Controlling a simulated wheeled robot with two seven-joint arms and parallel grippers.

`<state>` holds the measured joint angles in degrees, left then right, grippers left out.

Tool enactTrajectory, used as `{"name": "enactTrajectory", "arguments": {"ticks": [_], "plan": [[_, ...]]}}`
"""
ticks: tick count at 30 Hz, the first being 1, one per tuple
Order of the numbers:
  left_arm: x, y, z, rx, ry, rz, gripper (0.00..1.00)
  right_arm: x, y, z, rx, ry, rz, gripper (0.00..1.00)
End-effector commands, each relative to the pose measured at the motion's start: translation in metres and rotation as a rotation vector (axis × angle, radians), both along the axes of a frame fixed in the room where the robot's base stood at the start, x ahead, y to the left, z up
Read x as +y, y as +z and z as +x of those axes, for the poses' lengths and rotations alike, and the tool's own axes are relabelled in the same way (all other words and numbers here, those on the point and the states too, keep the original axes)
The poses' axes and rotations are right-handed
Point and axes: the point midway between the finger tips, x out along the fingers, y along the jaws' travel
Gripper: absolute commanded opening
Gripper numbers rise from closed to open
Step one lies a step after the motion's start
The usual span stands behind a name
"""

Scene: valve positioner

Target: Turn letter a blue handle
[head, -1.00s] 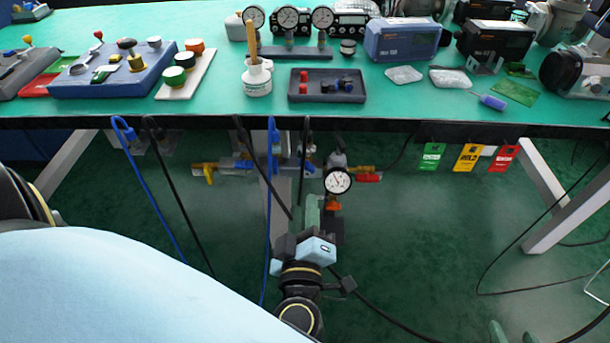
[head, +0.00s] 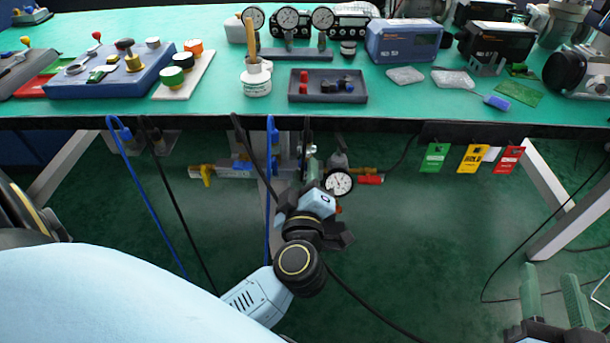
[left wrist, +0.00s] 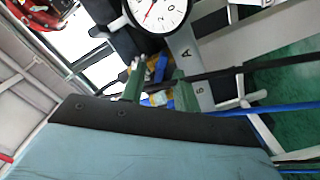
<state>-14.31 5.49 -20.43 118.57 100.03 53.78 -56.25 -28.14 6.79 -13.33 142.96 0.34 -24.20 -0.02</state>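A grey plate marked with a letter A (left wrist: 187,52) shows in the left wrist view, below a white dial gauge (left wrist: 158,8). A small blue part (left wrist: 160,68), possibly the blue handle, appears between my left fingertips. I cannot tell whether they touch it. My left gripper (left wrist: 158,88) has its two green fingers apart. In the head view my left gripper (head: 312,168) is under the table edge, left of the gauge (head: 338,183), and hides part of the piping. A blue part (head: 241,168) shows on the pipe to its left. My right gripper (head: 553,298) is open and empty at lower right.
The pipe carries a yellow handle (head: 201,173) at left and a red handle (head: 371,179) at right. Blue and black cables hang in front of it. Green, yellow and red tags (head: 471,158) hang at right. The green table (head: 210,108) is above.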

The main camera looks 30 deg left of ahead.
Motion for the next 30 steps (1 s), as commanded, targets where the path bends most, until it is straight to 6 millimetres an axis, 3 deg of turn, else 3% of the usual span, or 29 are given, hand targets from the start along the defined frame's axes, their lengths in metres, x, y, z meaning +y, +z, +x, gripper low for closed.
{"name": "enactTrajectory", "arguments": {"ticks": [2, 9, 19, 26, 30], "plan": [[0.0, 0.0, 0.0, 0.0, 0.0, 0.0, 0.31, 0.0, 0.0, 0.0, 0.0, 0.0, 0.0, 0.39], [0.0, 0.0, 0.0, 0.0, 0.0, 0.0, 0.0, 0.0, 0.0, 0.0, 0.001, 0.0, 0.0, 0.39], [0.0, 0.0, -0.001, -0.005, 0.001, -0.009, 0.0, 0.0, -0.002, 0.0, 0.02, -0.001, -0.006, 0.39], [0.0, 0.001, -0.001, -0.032, 0.001, -0.058, 0.0, -0.009, -0.034, -0.006, 0.21, -0.016, -0.062, 0.39], [0.0, 0.001, -0.001, -0.064, 0.0, -0.112, 0.0, -0.018, -0.061, -0.017, 0.39, -0.03, -0.111, 0.39]]}}
